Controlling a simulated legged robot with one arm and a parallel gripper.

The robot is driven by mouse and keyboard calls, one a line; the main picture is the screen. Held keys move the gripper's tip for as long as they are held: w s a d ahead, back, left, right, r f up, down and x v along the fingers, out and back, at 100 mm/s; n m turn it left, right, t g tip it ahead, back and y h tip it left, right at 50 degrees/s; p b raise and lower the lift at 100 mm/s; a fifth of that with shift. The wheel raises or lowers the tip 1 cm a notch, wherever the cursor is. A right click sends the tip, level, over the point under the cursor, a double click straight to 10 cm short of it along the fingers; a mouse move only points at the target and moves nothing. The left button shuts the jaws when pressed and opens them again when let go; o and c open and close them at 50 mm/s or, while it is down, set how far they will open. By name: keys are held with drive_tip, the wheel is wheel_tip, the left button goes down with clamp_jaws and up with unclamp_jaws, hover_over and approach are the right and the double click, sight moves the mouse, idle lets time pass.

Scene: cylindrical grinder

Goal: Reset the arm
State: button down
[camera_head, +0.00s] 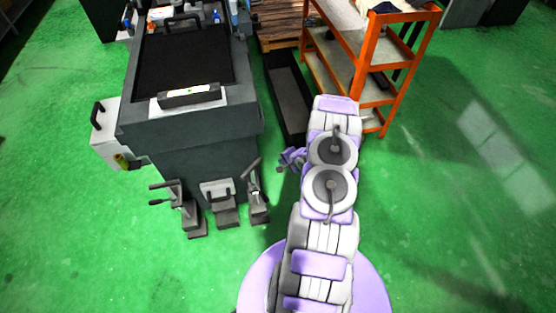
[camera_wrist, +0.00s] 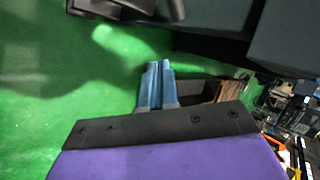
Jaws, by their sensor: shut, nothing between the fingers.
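My arm, grey and purple, stretches forward in the head view, above my round purple base. My gripper (camera_head: 291,158) shows as a small purple shape at the left of the arm, beside the dark machine cabinet. In the wrist view, the two blue-grey fingers of my gripper (camera_wrist: 158,68) are side by side, shut, with nothing held. The green floor lies behind them.
The dark machine cabinet (camera_head: 205,160) stands left of my arm, with several small levered devices (camera_head: 222,205) at its foot. A long dark bin (camera_head: 288,95) and an orange shelf rack (camera_head: 365,75) stand ahead. Green floor (camera_head: 460,220) is open at right.

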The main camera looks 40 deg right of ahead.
drive_tip(key=shift+v, duration=0.9)
drive_tip(key=shift+d+f, duration=0.15)
drive_tip(key=shift+d, duration=0.05)
drive_tip(key=shift+a, duration=0.15)
